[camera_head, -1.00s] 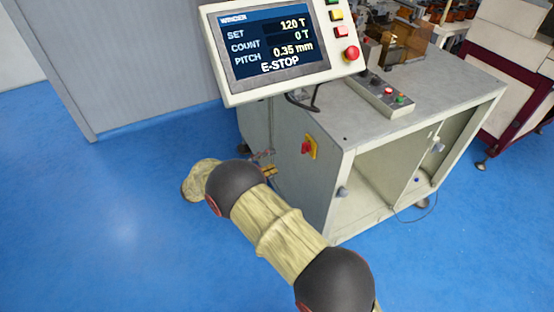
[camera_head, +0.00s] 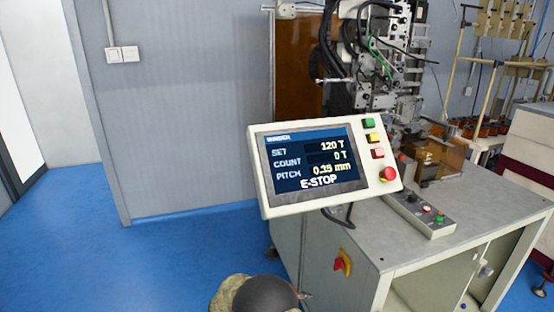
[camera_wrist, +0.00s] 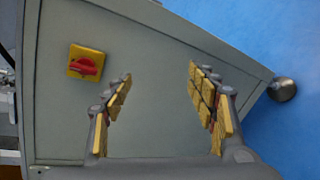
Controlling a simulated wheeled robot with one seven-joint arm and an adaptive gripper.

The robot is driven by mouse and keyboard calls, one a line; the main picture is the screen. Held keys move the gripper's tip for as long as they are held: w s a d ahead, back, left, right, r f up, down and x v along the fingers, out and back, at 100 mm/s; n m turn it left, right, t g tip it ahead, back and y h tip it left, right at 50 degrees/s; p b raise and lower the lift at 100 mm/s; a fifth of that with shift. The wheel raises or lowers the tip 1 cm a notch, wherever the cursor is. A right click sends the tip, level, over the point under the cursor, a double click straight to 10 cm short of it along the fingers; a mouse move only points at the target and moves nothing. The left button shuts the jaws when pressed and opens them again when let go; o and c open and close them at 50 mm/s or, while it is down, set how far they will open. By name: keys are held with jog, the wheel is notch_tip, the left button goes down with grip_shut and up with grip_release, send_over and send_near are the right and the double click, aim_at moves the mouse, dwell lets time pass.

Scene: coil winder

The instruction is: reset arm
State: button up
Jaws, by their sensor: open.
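My gripper (camera_wrist: 162,85) is open and empty in the wrist view, its two yellow-padded fingers spread apart. It faces the grey side panel of the winder cabinet (camera_wrist: 150,50). A red rotary switch on a yellow plate (camera_wrist: 86,62) is on that panel, to the left of the fingers and apart from them. In the head view the switch (camera_head: 343,263) shows below the control panel (camera_head: 312,168), whose screen reads SET 120 T, COUNT 0 T, PITCH 0.35 mm and E-STOP. My arm shows at the bottom edge there; the fingers are mostly hidden.
The red emergency button (camera_head: 388,174) and several coloured buttons line the panel's right side. A button box (camera_head: 422,214) lies on the cabinet top (camera_head: 480,195). The winding machine (camera_head: 385,60) stands behind. Blue floor (camera_head: 150,265) is clear at the left.

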jog(key=s+d+r+m+g+y+p, duration=0.2)
jog(key=s+d+r+g+y, duration=0.15)
jog(key=s+r+y, duration=0.85)
jog(key=s+d+r+m+t+y+p, duration=0.1)
jog(key=s+d+r+m+t+p, duration=0.1)
jog(key=s+r, duration=0.7)
jog(key=s+d+r+m+t+y+p, duration=0.1)
jog(key=s+d+r+m+t+p, duration=0.2)
jog(key=s+r, duration=0.6)
notch_tip(320, 180, up, 7)
jog(key=shift+s+d+f+m+t, duration=0.1)
jog(key=shift+s+d+m+t, duration=0.35)
jog(key=shift+d, duration=0.5)
